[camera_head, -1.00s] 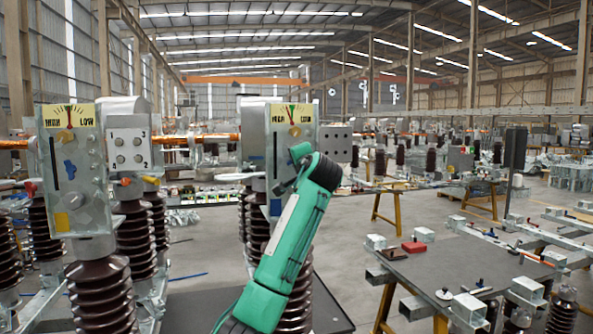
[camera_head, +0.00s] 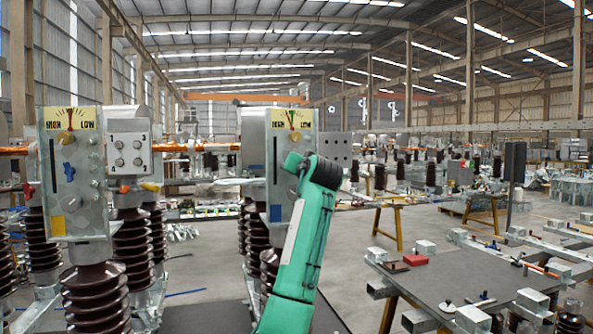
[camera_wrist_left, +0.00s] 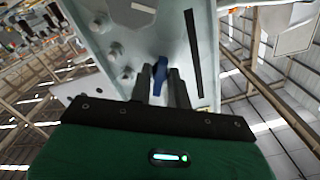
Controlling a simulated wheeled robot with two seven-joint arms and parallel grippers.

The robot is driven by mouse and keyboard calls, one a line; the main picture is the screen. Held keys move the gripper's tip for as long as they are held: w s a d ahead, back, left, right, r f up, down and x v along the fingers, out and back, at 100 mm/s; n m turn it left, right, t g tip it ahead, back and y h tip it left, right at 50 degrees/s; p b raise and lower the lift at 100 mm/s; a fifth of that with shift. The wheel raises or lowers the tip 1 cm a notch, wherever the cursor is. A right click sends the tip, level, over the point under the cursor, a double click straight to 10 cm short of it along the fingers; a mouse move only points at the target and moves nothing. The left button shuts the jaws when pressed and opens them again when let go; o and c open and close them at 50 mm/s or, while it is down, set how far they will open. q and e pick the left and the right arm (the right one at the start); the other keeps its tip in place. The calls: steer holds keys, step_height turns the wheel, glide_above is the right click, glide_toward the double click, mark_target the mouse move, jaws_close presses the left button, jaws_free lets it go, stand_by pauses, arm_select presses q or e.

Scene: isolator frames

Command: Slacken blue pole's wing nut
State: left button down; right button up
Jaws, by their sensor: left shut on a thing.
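The nut sits on the panel's face between a black slot (camera_wrist_left: 193,55) and several bolts. My right gripper is not in view.
A similar panel (camera_head: 70,200) with a yellow square and its own blue wing nut (camera_head: 69,172) stands at the left. A copper bar (camera_head: 197,146) runs behind the panels.

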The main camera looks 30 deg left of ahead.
arm_select(q)
steer(key=shift+w+f, duration=0.1)
steer(key=shift+f, duration=0.15)
stand_by(0.3)
steer(key=c, duration=1.3)
jaws_free()
steer(key=shift+r+n, duration=0.1)
steer(key=shift+n, duration=0.2)
steer(key=shift+b+v, duration=2.45)
steer(key=shift+v, duration=4.55)
